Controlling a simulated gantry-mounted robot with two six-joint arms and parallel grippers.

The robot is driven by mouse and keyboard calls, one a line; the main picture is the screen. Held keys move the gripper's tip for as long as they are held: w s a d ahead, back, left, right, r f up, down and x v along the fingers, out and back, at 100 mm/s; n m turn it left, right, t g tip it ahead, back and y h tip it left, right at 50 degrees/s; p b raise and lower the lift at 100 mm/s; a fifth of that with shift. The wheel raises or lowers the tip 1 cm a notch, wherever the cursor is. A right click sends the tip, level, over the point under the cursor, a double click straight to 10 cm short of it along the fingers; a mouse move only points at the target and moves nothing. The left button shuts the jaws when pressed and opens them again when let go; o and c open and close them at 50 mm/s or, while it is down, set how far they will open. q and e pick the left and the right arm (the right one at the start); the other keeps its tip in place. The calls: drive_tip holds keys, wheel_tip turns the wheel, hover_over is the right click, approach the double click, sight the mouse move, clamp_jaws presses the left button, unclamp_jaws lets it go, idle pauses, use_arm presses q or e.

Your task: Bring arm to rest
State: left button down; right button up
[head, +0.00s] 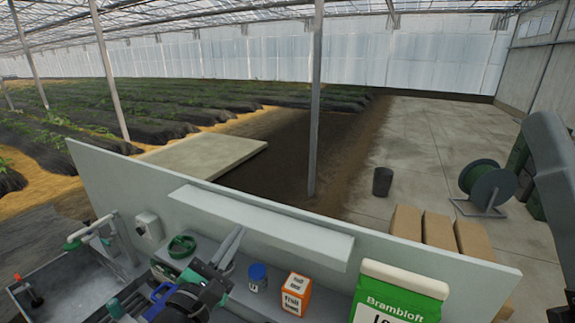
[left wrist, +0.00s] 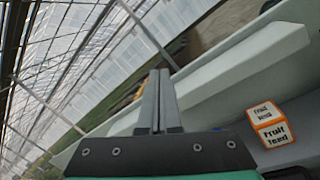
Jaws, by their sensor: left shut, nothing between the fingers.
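My left gripper (head: 237,232) is in the lower left middle of the head view, above the bench near the back panel. Its two grey fingers are together and hold nothing. The left wrist view also shows the shut fingers (left wrist: 158,75), pointing up toward the panel's pale ledge. The fingers look clear of the orange box. My right gripper is out of view; a dark arm link of mine shows at the right edge of the head view.
On the bench stand an orange fruit feed box (head: 294,294), a blue-lidded jar (head: 257,277), a green ring-shaped item (head: 182,246) and a green-white Brambloft bag (head: 398,294). A grey back panel (head: 450,265) with a ledge (head: 262,225) rises behind.

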use_arm(q)
drive_tip(key=s+a+r+m+t, duration=0.1)
drive_tip(key=s+r+m+t, duration=0.15)
drive_tip(key=r, duration=0.45)
drive_tip(key=s+a+r+m+t, duration=0.1)
drive_tip(key=s+r+m, duration=0.3)
drive_tip(key=r, duration=0.4)
drive_tip(key=s+a+r+m+t+y, duration=0.2)
drive_tip(key=s+a+r+m+t, duration=0.1)
drive_tip(key=s+r+m, duration=0.4)
drive_tip(key=s+a+r+m+t+y, duration=0.25)
drive_tip(key=s+r+m, duration=0.35)
drive_tip(key=s+m, duration=0.3)
wheel_tip(320, 180, down, 45)
drive_tip(key=m+b, duration=0.3)
drive_tip(key=b, duration=4.1)
drive_tip(key=shift+s+f+b, duration=0.15)
drive_tip(key=shift+s+b, duration=0.1)
drive_tip(key=shift+b, duration=0.05)
drive_tip(key=shift+m, duration=0.25)
